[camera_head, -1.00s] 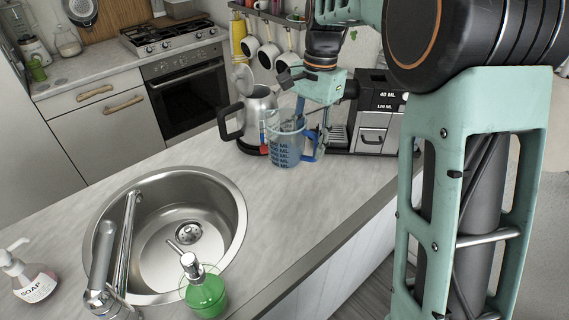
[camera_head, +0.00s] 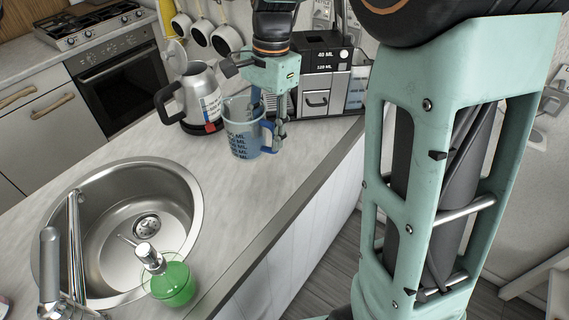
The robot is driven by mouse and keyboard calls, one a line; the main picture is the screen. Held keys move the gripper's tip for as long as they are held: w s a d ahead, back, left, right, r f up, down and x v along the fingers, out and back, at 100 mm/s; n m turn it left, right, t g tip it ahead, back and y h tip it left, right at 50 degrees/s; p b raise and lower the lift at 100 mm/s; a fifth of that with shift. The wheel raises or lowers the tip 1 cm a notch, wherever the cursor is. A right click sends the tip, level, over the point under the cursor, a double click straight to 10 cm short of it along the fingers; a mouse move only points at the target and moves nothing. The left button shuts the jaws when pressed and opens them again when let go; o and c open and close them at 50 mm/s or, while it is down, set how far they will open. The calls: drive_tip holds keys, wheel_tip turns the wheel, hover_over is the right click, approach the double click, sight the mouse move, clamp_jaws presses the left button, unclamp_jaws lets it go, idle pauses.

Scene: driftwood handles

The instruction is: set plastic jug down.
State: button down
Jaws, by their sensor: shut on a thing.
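The plastic jug (camera_head: 241,143) is clear and bluish, with dark ML markings and a blue handle. It is upright over the counter (camera_head: 190,151), right of and nearer than the kettle. My gripper (camera_head: 277,138) points down at the jug's right side and is shut on it at the handle; the exact finger contact is partly hidden. I cannot tell whether the jug's base touches the counter.
A steel kettle (camera_head: 201,96) stands close behind left of the jug. A coffee machine (camera_head: 318,75) is behind my gripper. The sink (camera_head: 108,200) and a green soap bottle (camera_head: 173,284) are at lower left. The counter between sink and jug is clear.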

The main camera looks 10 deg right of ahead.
drive_tip(key=s+d+f, duration=0.1)
drive_tip(key=f, duration=0.2)
drive_tip(key=s+d+f, duration=0.1)
drive_tip(key=f, duration=0.2)
drive_tip(key=s+d+f, duration=0.1)
drive_tip(key=f, duration=0.1)
drive_tip(key=shift+d+f, duration=0.35)
drive_tip(key=shift+f, duration=0.05)
drive_tip(key=shift+f, duration=0.1)
drive_tip(key=c, duration=1.3)
unclamp_jaws()
wheel_tip(320, 180, up, 12)
drive_tip(key=w+d, duration=0.1)
